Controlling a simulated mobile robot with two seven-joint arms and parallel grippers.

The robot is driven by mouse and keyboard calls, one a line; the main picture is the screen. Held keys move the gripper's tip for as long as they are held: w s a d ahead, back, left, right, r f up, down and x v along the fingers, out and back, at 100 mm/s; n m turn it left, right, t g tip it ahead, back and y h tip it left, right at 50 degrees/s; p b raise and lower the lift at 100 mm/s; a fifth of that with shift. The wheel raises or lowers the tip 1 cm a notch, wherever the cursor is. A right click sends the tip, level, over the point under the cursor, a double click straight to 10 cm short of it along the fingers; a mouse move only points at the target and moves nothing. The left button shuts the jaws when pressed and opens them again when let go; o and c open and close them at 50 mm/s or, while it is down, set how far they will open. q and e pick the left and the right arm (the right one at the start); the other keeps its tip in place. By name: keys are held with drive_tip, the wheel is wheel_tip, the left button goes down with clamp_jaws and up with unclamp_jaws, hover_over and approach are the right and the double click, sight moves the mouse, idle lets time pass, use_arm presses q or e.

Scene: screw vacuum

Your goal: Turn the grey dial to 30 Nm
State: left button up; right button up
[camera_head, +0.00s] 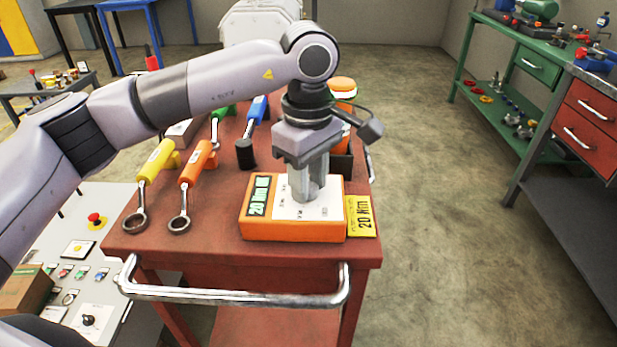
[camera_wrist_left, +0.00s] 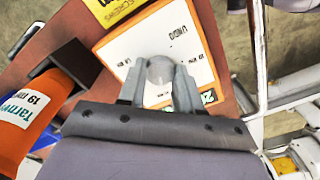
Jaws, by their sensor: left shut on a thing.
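The orange box (camera_head: 290,230) with a white top sits on the red cart, near its front edge. Its small green display (camera_head: 258,196) seems to read 20 Nm. My left gripper (camera_head: 307,190) points straight down over the white top. In the left wrist view the round grey dial (camera_wrist_left: 160,70) sits between the two fingers of the left gripper (camera_wrist_left: 158,86), which are shut on it. In the head view the fingers mostly hide the dial. My right gripper is in neither view.
Yellow (camera_head: 155,165) and orange (camera_head: 196,165) wrenches lie left of the box on the red cart (camera_head: 160,247). Behind the gripper stand an orange bottle (camera_head: 342,88) and a dark holder. A green workbench (camera_head: 500,40) is at the right, with open floor between.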

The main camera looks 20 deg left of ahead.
use_arm(q)
drive_tip(key=o, duration=1)
drive_tip(key=shift+o, duration=0.2)
drive_tip(key=shift+r, duration=0.15)
drive_tip(key=shift+r, duration=3.45)
